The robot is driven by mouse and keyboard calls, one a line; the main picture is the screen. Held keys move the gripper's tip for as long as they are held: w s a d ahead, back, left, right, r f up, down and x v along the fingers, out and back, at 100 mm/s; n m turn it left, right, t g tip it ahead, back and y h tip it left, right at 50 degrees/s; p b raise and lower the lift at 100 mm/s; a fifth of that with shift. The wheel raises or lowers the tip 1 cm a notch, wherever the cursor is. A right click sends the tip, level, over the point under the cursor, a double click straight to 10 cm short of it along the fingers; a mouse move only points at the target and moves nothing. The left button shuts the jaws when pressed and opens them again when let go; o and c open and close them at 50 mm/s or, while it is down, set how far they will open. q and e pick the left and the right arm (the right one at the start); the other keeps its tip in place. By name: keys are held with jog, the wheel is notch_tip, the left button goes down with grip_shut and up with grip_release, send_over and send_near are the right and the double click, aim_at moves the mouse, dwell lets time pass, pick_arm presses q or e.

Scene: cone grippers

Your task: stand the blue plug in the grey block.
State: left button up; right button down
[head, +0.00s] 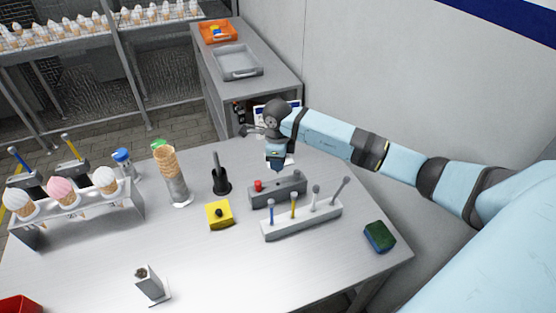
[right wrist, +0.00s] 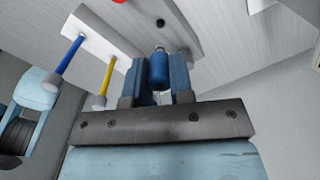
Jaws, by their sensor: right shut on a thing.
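The grey block (head: 285,192) lies on the table right of centre, with a red plug (head: 258,186) standing near its left end. My right gripper (head: 276,166) is over the block's far side in the head view, fingers pointing down. In the right wrist view, its two dark blue fingers (right wrist: 158,82) are shut on the blue plug (right wrist: 158,70). The plug's pale tip points toward the grey block (right wrist: 178,22), where a dark hole shows. I cannot tell whether the tip touches the block. My left gripper is not in view.
A white rack (head: 302,222) with several upright rods stands just in front of the block. A yellow block (head: 219,215), a black holder (head: 221,182) and a green sponge (head: 380,236) are nearby. The table's front middle is mostly clear.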

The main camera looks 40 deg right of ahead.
jog(key=shift+f, duration=0.1)
jog(key=shift+f+b, duration=1.15)
jog(key=shift+f, duration=0.8)
jog(key=shift+r, duration=0.1)
jog(key=shift+d, duration=0.1)
jog(key=shift+b, duration=0.35)
jog(key=shift+f+b, duration=1.3)
jog(key=shift+f, duration=0.45)
jog(key=c, duration=0.9)
grip_release()
